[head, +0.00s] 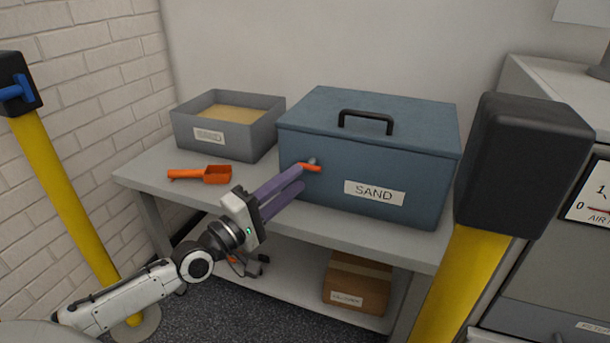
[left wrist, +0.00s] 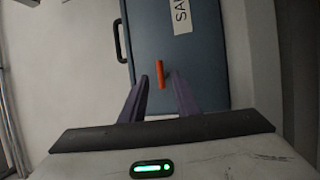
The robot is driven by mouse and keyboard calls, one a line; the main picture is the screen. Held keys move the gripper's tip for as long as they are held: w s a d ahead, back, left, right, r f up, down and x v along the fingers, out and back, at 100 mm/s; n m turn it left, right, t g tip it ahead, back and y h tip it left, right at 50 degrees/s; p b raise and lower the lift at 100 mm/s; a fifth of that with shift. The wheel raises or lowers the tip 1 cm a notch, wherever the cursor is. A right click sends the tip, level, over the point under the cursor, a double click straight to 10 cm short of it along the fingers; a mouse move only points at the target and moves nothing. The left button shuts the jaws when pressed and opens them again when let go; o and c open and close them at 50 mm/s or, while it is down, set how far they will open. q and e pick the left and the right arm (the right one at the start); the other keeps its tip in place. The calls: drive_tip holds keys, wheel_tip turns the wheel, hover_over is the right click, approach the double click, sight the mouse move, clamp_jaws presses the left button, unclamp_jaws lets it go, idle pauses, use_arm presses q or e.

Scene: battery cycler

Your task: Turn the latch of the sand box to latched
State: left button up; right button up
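The sand box (head: 365,180) is a blue-grey lidded box with a black handle and a SAND label, standing on the grey bench. Its lid is down. The latch (head: 311,168) is a small orange-red lever at the left of the front face, lying roughly level in the head view. In the left wrist view the latch (left wrist: 160,75) shows between the fingertips. My left gripper (head: 299,178) has its purple fingers spread, one on either side of the latch or just short of it; contact cannot be told. My right gripper is not in view.
An open grey tray of sand (head: 222,135) and an orange scoop (head: 205,175) stand on the bench (head: 160,163) to the left. A cardboard box (head: 357,283) sits on the lower shelf. Yellow posts (head: 459,280) stand at both sides in front.

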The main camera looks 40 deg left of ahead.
sight(310, 169)
use_arm(q)
drive_tip(key=shift+x, duration=2.2)
drive_tip(key=shift+f, duration=0.1)
clamp_jaws()
